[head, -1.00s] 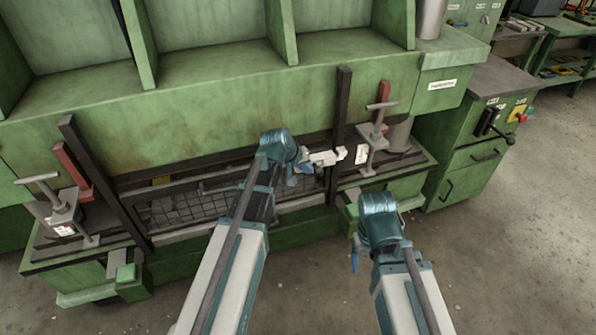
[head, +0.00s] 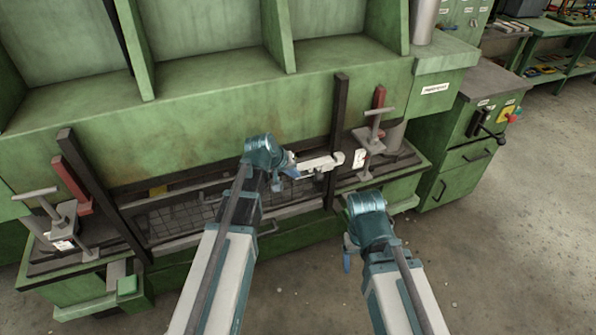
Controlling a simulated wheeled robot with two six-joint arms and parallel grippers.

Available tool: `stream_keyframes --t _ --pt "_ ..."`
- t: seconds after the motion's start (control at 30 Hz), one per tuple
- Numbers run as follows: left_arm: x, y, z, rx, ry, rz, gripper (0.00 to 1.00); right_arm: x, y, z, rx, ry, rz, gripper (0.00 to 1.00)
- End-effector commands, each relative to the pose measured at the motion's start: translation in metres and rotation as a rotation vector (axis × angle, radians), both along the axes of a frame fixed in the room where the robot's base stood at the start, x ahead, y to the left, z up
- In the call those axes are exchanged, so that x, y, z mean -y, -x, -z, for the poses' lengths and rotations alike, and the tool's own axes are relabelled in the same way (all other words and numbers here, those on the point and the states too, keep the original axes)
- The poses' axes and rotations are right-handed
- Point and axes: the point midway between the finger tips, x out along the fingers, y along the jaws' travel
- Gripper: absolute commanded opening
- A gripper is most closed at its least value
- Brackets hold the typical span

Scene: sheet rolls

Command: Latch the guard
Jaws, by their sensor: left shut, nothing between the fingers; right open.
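The guard (head: 190,208), a dark mesh panel in a frame, lies along the front opening of the green machine, between two black posts. A grey clamp with a T-handle (head: 380,111) and red bar stands right of the right post. A similar clamp (head: 37,193) stands at the left end. My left gripper (head: 335,161) is shut and empty. It points right, with its tip overlapping the right post just left of the right clamp; I cannot tell whether it touches. My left arm hides part of the guard. My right arm hangs before the machine's right front; its gripper is hidden.
The green machine (head: 200,130) has upright ribs above the opening. A green cabinet (head: 468,155) with a black handle and yellow-red switch stands at right. Open concrete floor (head: 490,265) lies in front and to the right.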

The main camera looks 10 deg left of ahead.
Motion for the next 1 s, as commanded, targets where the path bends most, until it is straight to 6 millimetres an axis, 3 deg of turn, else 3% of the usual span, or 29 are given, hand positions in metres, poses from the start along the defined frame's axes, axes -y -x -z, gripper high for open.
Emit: stream_keyframes --t 0.03,0.43,1.0 --pt "-0.001 0.006 -0.014 0.000 0.000 0.000 0.00 0.000 0.000 -0.014 0.000 0.000 0.001 0.75" --pt "-0.019 0.038 -0.068 0.000 -0.001 0.000 0.00 0.000 0.000 -0.068 0.000 0.000 0.001 0.75" --pt "-0.023 0.044 -0.074 0.000 -0.001 0.000 0.00 0.000 0.000 -0.074 0.000 0.000 0.001 0.75"
